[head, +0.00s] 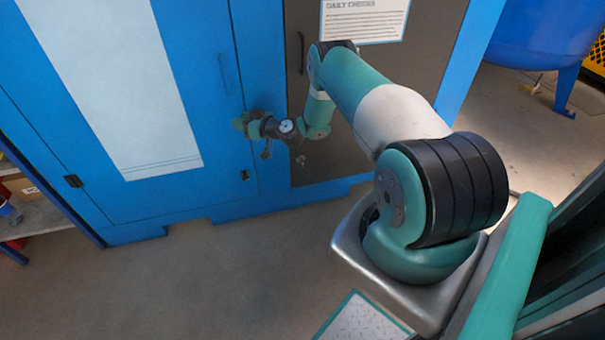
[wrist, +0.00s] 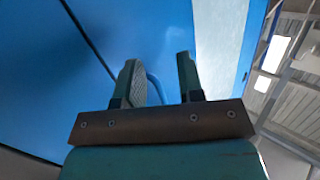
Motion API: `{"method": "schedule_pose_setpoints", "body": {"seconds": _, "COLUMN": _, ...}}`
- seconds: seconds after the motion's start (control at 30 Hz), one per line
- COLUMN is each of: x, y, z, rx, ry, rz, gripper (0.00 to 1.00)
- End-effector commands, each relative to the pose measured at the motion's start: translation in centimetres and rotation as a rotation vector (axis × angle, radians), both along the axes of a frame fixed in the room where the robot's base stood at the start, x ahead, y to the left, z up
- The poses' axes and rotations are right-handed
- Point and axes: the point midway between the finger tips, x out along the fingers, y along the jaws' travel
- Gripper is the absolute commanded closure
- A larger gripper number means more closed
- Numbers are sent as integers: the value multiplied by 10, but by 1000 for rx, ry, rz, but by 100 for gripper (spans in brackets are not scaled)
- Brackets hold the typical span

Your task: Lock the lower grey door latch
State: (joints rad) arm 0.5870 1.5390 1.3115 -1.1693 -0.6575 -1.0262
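The dark grey door (head: 345,120) stands on the right of a blue cabinet. My gripper (head: 242,123) is in front of the neighbouring blue door, left of and above that fitting. In the wrist view my gripper (wrist: 159,72) has its two fingers apart. A curved blue bar, perhaps a handle (wrist: 154,88), shows between or behind them; contact cannot be told. The latch cannot be made out in the wrist view.
The blue door (head: 200,110) has a white panel (head: 110,80) and a small black fitting (head: 245,175) near its lower right corner. A long handle (head: 301,52) is higher on the grey door. A blue tank (head: 550,35) stands at right. The floor (head: 220,270) in front is clear.

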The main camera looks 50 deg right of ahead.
Motion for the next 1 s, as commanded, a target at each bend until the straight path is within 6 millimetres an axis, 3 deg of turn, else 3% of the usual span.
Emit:
{"method": "schedule_pose_setpoints", "body": {"seconds": 0.03, "x": -19, "y": -27, "z": -61, "rx": 3, "ry": -23, "rz": -94, "gripper": 65}}
{"method": "schedule_pose_setpoints", "body": {"seconds": 0.2, "x": -92, "y": -93, "z": -183, "rx": -32, "ry": -102, "rz": -411, "gripper": 65}}
{"method": "schedule_pose_setpoints", "body": {"seconds": 0.3, "x": -137, "y": -112, "z": -235, "rx": -54, "ry": -117, "rz": -570, "gripper": 65}}
{"method": "schedule_pose_setpoints", "body": {"seconds": 0.4, "x": -173, "y": -120, "z": -270, "rx": -72, "ry": -118, "rz": -683, "gripper": 65}}
{"method": "schedule_pose_setpoints", "body": {"seconds": 0.5, "x": -194, "y": -124, "z": -288, "rx": -82, "ry": -115, "rz": -753, "gripper": 65}}
{"method": "schedule_pose_setpoints", "body": {"seconds": 0.63, "x": -201, "y": -128, "z": -296, "rx": -90, "ry": -114, "rz": -785, "gripper": 65}}
{"method": "schedule_pose_setpoints", "body": {"seconds": 1.0, "x": -165, "y": -149, "z": -302, "rx": -88, "ry": -114, "rz": -781, "gripper": 65}}
